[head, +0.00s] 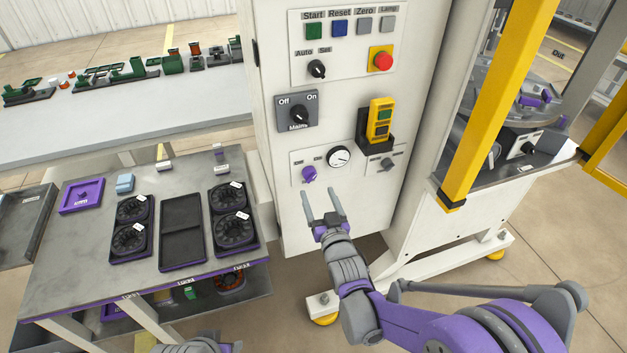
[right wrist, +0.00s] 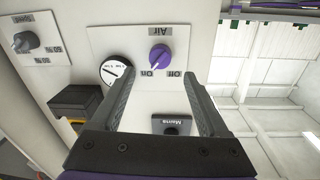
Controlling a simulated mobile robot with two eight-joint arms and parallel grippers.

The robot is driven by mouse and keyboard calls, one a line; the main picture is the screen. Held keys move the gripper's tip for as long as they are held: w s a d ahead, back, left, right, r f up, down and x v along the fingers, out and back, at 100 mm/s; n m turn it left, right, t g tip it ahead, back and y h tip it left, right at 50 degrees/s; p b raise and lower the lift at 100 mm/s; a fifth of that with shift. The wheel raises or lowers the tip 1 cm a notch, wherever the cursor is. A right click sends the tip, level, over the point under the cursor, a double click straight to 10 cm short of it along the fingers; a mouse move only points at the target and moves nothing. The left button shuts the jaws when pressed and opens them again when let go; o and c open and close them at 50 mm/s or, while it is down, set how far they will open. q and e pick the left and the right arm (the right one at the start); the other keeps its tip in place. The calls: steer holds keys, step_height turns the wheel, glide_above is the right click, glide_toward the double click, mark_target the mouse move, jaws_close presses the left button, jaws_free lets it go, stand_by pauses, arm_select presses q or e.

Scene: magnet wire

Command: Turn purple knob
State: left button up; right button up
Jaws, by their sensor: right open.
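The purple knob (head: 309,174) is on the lower panel of the white cabinet, left of a round white gauge (head: 339,156). In the right wrist view the purple knob (right wrist: 159,55) sits on a plate labelled Air, with Off and On marks, and the picture is upside down. My right gripper (head: 321,191) is open and empty in front of the cabinet, slightly below and right of the knob. In the right wrist view its two fingers (right wrist: 161,82) point toward the knob, which appears between and beyond their tips, apart from them. My left gripper's fingers are not visible.
A yellow device (head: 380,120) sits in a black holder right of the gauge. The dark Mains switch (head: 297,112) is above the knob. A grey table (head: 75,240) with black trays stands left. A yellow post (head: 497,100) rises at right. Space between gripper and knob looks clear.

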mark_target(312, 179)
steer(key=x, duration=0.6)
steer(key=shift+w+a, duration=0.15)
steer(key=shift+w, duration=0.2)
jaws_close()
